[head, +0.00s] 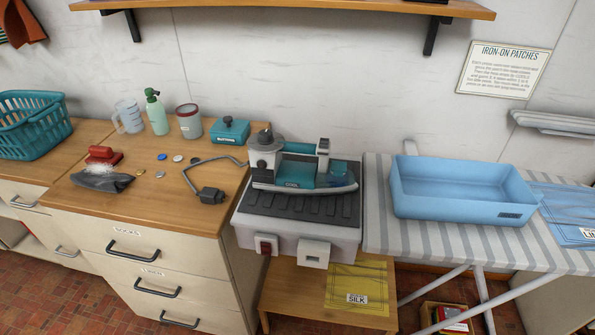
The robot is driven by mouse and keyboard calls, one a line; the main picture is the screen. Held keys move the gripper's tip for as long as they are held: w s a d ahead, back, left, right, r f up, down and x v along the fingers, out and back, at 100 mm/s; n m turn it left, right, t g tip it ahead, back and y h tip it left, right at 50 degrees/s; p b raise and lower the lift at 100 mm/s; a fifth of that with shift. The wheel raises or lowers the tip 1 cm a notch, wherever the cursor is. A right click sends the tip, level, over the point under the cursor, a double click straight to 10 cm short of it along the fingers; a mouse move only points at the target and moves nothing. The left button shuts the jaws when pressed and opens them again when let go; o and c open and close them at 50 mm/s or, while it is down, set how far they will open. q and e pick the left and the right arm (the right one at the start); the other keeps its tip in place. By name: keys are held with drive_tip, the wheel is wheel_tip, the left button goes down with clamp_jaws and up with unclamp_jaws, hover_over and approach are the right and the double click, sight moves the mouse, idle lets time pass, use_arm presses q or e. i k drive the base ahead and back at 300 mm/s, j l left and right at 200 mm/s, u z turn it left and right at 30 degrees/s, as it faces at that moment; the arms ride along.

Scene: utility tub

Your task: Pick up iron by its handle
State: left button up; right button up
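A teal and grey iron (318,183) sits in the middle of the head view. It lies level on a dark ribbed rest (297,208) on top of a light grey base unit (285,240). Grey upright parts and a rounded grey knob stand on the iron's upper side. Neither of my grippers shows in this view, and nothing is touching the iron.
A striped ironing board (450,237) on the right bears a light blue tub (460,205). A teal box (230,131), a cup (189,121), a spray bottle (156,112) and a red brush (104,155) stand on the counter (165,210). A shelf (300,8) overhangs the back wall.

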sight(270, 173)
drive_tip(key=l, duration=0.85)
drive_tip(key=k+l, duration=0.1)
drive_tip(key=l, duration=0.7)
